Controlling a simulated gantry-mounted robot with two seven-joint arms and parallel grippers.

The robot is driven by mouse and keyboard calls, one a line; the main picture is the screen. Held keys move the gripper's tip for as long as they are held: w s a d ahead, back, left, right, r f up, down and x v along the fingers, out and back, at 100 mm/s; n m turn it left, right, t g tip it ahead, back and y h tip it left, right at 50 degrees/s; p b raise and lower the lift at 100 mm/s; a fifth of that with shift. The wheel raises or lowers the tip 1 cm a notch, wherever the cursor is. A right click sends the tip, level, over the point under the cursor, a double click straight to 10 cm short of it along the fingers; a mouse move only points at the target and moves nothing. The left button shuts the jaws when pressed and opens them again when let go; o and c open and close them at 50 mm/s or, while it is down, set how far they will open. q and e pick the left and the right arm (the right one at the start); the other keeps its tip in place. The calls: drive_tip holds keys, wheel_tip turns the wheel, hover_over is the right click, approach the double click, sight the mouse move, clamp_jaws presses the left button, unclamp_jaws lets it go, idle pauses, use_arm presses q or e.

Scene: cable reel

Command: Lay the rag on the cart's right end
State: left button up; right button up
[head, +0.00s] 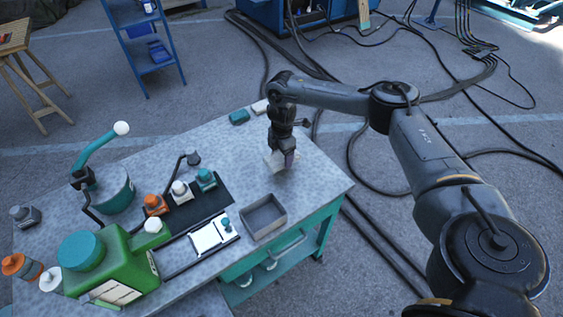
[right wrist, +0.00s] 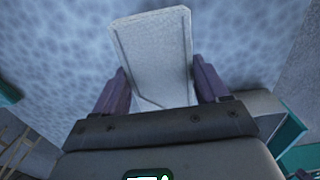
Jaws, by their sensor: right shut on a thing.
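My right gripper (head: 284,163) is over the right part of the grey cart top (head: 325,187). It is shut on a pale, folded rag (head: 275,161), which is partly hidden behind the gripper in the head view. In the right wrist view the rag (right wrist: 157,55) stands out between the two purple fingers of the gripper (right wrist: 160,90), with the mottled cart top beyond it. I cannot tell whether the rag touches the cart top. My left gripper is not in view.
A grey open tray (head: 263,216) stands at the cart's front edge. The cart's right corner is clear.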

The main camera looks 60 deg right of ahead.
sight(282, 161)
drive_tip(key=shift+w+f, duration=0.1)
drive_tip(key=shift+f, duration=2)
drive_tip(key=shift+b, duration=0.3)
drive_tip(key=shift+f, duration=0.15)
drive_tip(key=o, duration=1.1)
drive_tip(key=shift+c, duration=0.2)
